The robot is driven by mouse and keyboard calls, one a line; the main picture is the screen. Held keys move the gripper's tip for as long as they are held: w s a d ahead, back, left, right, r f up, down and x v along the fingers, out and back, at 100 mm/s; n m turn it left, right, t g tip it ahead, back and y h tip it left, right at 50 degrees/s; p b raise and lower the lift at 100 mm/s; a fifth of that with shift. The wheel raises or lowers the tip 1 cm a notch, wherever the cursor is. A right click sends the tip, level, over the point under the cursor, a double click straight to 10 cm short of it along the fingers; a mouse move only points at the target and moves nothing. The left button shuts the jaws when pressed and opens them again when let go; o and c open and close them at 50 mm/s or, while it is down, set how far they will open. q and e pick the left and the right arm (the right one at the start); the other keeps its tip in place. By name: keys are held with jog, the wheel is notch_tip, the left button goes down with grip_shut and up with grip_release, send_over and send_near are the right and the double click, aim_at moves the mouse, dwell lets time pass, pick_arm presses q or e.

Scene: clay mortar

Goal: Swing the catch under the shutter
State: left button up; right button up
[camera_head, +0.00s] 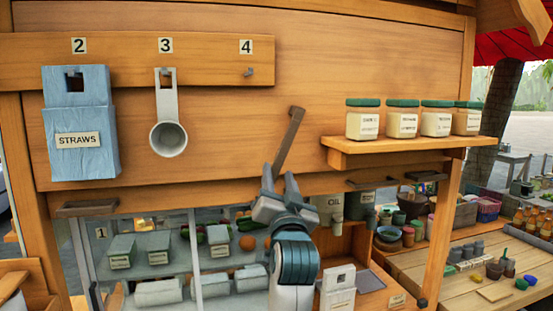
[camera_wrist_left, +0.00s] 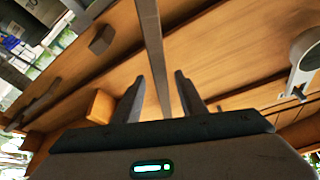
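The wooden shutter (camera_head: 225,130) is the large upright panel across the head view. A dark, slim bar, seemingly the catch (camera_head: 288,142), stands in front of its lower middle, tilted with its top to the right. It also shows in the left wrist view (camera_wrist_left: 152,45), running down between the fingers. My left gripper (camera_head: 278,180) is at the bar's lower end, with its fingers apart on either side. In the wrist view the gripper (camera_wrist_left: 157,82) shows gaps beside the bar; contact is not clear. The bar's lower end is hidden by the gripper. My right gripper is not in view.
A shelf (camera_head: 400,145) with several green-lidded jars (camera_head: 403,120) projects at the right. A blue straws box (camera_head: 80,135) and a scoop (camera_head: 167,135) hang at the left. Below the shutter is a counter with containers. The panel around the bar is bare.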

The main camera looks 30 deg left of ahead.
aim_at(277, 170)
pick_arm(q)
jog(key=shift+p+x, duration=0.75)
jog(key=shift+x, duration=1.3)
grip_shut()
jog(key=shift+w+f, duration=0.1)
